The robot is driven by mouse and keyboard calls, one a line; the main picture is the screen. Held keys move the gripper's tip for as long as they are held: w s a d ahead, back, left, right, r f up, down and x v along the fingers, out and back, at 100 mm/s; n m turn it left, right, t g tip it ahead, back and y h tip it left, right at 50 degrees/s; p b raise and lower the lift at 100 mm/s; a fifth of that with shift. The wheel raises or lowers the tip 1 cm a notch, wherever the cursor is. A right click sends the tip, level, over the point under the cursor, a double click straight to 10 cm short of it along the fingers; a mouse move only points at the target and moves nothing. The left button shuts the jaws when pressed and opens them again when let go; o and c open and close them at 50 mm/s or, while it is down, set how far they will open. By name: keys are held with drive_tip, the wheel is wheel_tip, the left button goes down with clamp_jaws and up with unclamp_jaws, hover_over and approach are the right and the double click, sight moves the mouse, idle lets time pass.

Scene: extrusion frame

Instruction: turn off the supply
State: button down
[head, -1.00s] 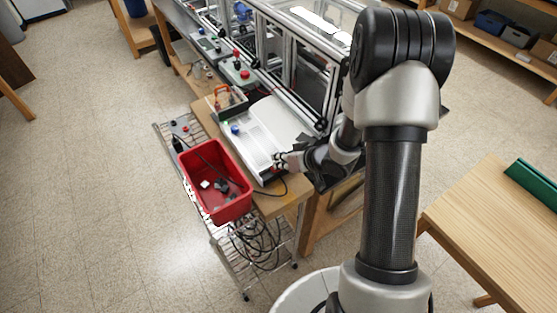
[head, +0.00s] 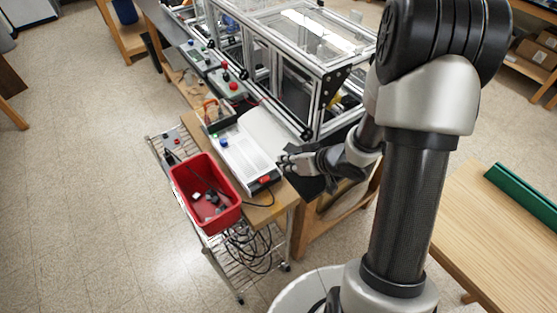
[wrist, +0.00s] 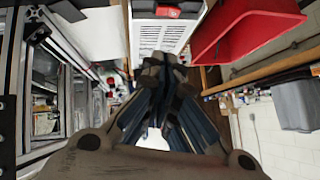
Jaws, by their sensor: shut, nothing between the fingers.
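The supply is a white vented box (head: 242,153) on the wooden bench. A red switch (head: 265,180) sits on its dark front end, at the near side. My gripper (head: 282,162) is just right of the supply's front end, near the switch, with closed fingers and nothing in them. In the wrist view the supply (wrist: 158,36) lies beyond my fingertips (wrist: 166,66), with the red switch (wrist: 167,11) at the top edge. I cannot tell whether the fingers touch the box, or which way the switch is set.
A red bin (head: 229,218) with small parts stands left of the supply on a wire rack (head: 216,255). Black cables hang below. An aluminium extrusion frame (head: 318,85) stands behind and right. A wooden table (head: 480,235) is at the right.

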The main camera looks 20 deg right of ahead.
drive_tip(key=shift+s+d+r, duration=0.1)
drive_tip(key=shift+s+r, duration=0.2)
drive_tip(key=b, duration=0.4)
hover_over(268, 180)
wheel_tip(268, 180, down, 7)
drive_tip(key=shift+r, duration=0.1)
drive_tip(key=shift+s+a+f+b, duration=0.15)
drive_tip(key=shift+f+b, duration=0.1)
drive_tip(key=shift+f, duration=0.35)
drive_tip(key=shift+s+a+f+b, duration=0.1)
drive_tip(key=shift+f+b, duration=0.1)
drive_tip(key=shift+f, duration=0.4)
drive_tip(key=shift+a+f, duration=0.1)
drive_tip(key=shift+f, duration=0.35)
